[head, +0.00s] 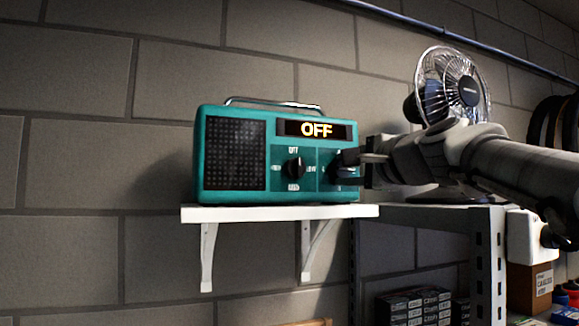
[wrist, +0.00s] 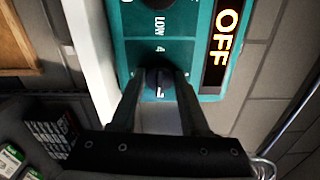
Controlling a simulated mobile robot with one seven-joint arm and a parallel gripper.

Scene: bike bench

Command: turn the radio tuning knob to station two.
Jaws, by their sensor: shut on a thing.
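A teal radio (head: 233,196) stands on a white wall shelf, and its display (head: 316,129) reads OFF. The radio (wrist: 213,85) also shows in the wrist view, turned on its side. My gripper (head: 345,168) reaches the right side of the radio's front from the right. In the wrist view my gripper (wrist: 160,92) is shut on the dark tuning knob (wrist: 158,75), one finger on each side. A "4" is printed beside the knob, and a white mark shows between the fingers. The other station marks are hidden or too small to read. A second black knob (head: 294,168) sits left of my gripper.
A white shelf (head: 270,213) on brackets carries the radio. A desk fan (head: 450,90) stands behind my arm on a metal rack (head: 488,250). Boxes (head: 415,305) sit lower right. The wall left of the radio is clear.

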